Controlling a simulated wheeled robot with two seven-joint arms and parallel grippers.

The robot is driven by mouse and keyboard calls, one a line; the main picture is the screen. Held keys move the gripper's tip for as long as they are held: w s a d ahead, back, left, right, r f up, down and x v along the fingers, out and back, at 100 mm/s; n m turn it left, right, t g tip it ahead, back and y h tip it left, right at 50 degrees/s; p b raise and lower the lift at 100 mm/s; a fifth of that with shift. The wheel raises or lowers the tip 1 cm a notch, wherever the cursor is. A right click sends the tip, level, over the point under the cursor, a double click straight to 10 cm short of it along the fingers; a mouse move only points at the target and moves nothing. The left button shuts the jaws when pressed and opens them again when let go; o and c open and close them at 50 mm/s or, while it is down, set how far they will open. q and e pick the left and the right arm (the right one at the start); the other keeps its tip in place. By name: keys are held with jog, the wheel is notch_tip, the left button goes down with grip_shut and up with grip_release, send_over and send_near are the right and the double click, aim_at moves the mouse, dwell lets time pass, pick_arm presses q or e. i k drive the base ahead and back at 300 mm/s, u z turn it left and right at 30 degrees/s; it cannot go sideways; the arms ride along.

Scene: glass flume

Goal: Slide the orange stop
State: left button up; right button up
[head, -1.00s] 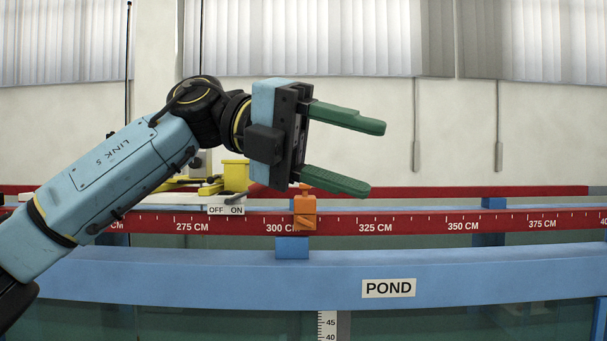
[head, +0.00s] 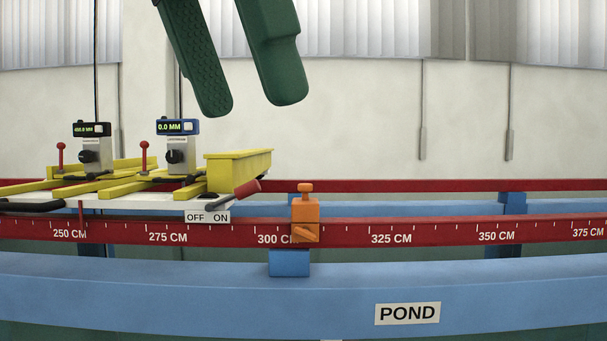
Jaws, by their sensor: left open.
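The orange stop (head: 305,213) sits on the front red rail (head: 430,234), just right of the 300 CM mark. It has a small knob on top and an orange lever on its front face. My left gripper (head: 252,110) hangs from the top of the head view with its two green fingers pointing down. The fingers are apart with nothing between them. They are above and a little left of the stop, clear of it. My right gripper is not in view.
A carriage with yellow beams (head: 238,165), two digital gauges (head: 178,127) and an OFF/ON lever (head: 235,196) stands on the rails left of the stop. The rail right of the stop is clear. A blue beam marked POND (head: 407,313) runs in front.

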aim_at(305, 211)
jog(key=i, duration=1.5)
